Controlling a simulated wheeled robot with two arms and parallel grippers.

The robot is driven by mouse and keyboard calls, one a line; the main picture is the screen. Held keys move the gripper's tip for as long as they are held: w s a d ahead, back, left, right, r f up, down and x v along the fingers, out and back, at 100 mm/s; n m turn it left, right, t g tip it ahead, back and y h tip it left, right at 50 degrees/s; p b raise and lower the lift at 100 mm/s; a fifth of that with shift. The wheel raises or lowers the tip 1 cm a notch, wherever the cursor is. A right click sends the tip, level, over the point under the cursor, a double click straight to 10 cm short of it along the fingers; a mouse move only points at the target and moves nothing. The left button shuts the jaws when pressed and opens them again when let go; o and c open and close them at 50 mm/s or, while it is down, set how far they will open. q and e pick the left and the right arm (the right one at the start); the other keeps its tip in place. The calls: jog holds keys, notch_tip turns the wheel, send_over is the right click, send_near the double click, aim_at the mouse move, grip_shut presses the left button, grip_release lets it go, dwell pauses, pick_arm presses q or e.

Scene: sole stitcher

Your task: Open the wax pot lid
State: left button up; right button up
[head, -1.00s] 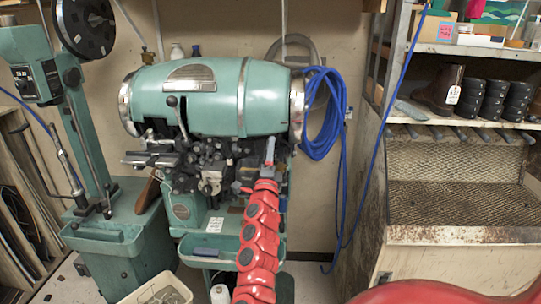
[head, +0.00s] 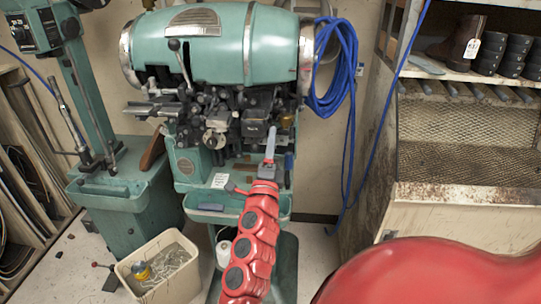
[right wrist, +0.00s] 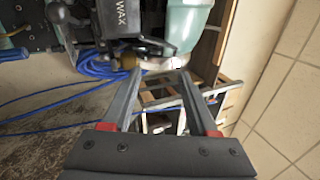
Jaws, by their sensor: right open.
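The dark wax pot, marked "WAX" (right wrist: 118,18), is at the top of the right wrist view, partly cut off by the frame edge. A brass-coloured knob (right wrist: 127,61) shows just below it. In the head view the dark box at the machine's front right (head: 256,121) looks like the same pot. I cannot make out whether its lid is up or down. My right gripper (right wrist: 158,74) is open and empty, its fingers apart below the pot. In the head view the right gripper (head: 270,140) points up just in front of the box. My left gripper is not in view.
The green stitching machine (head: 215,45) stands behind the gripper. A coil of blue hose (head: 335,60) hangs at its right. A cream bin (head: 165,285) stands on the floor at left.

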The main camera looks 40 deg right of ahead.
jog(key=shift+v, duration=1)
